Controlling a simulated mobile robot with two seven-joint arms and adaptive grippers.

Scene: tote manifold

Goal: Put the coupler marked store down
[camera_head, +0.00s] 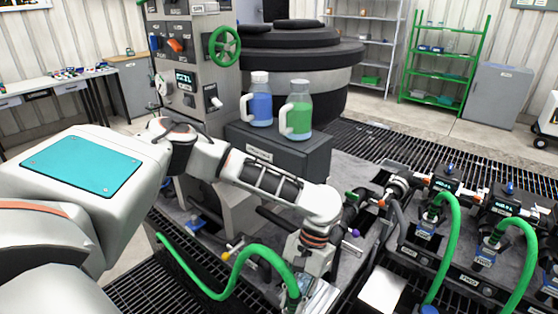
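My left arm comes in from the left and reaches down to the lower middle of the head view. Its gripper (312,296) is at the bottom edge, pointing down, with its fingertips partly cut off. A green hose (235,275) curves up to the gripper and ends right beside its fingers. The coupler on that hose end is mostly hidden, and I cannot tell whether the fingers grip it. Two other green hoses end in blue-and-grey couplers, one at centre right (425,230) and one further right (487,253). Their tags are too small to read surely. My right gripper is not in view.
A dark manifold bench (470,281) with black units fills the lower right. A dark box (285,150) carries a blue jug (260,105) and a green jug (299,112). A grey control column (195,60) with a green handwheel stands behind my arm. Grating covers the floor.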

